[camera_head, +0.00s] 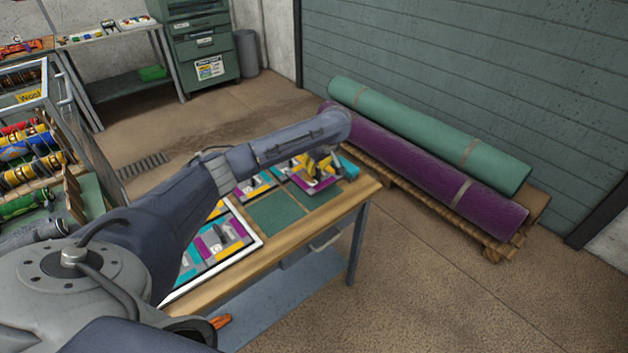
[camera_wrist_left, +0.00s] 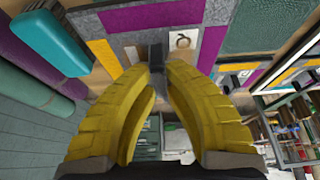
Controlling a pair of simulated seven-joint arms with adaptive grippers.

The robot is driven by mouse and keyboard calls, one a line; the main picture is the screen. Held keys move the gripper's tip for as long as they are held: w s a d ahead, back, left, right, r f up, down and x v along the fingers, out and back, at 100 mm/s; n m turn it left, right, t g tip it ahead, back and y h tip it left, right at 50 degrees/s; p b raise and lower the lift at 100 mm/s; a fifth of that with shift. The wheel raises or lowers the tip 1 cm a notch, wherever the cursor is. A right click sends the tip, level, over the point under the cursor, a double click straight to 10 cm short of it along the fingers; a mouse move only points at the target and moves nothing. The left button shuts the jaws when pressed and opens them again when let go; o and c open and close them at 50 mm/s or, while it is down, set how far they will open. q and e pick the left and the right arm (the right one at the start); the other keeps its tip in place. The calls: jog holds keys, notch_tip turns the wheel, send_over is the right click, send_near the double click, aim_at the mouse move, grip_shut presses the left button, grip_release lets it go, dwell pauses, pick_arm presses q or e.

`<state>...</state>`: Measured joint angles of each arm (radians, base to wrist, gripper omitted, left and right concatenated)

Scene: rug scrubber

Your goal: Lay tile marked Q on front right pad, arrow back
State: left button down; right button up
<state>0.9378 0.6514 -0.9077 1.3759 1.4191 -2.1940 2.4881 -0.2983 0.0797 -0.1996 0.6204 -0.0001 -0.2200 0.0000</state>
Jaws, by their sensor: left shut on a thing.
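A tile marked Q is in the left wrist view, its white label (camera_wrist_left: 183,40) beside purple and grey areas. My left gripper (camera_wrist_left: 157,68) has its yellow fingers shut on a dark upright grip in front of the label. In the head view, my left gripper (camera_head: 322,166) is over the table's far right part, with a purple-and-grey tile (camera_head: 314,183) under it. I cannot tell whether the tile touches the surface, nor make out an arrow. Bare dark green pads (camera_head: 275,214) lie nearer. My right gripper is not in view.
A white-framed tray (camera_head: 262,243) with coloured tiles lies on the wooden table (camera_head: 218,276), partly behind my arm. A teal block (camera_wrist_left: 48,40) is near the gripper. Purple (camera_head: 430,172) and green rolls (camera_head: 430,132) lie on a pallet to the right. Open floor lies between.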

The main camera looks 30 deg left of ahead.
aim_at(314, 180)
pick_arm(q)
jog(key=shift+f, duration=2.8)
jog(key=shift+f, duration=0.15)
jog(key=c, duration=1.5)
grip_release()
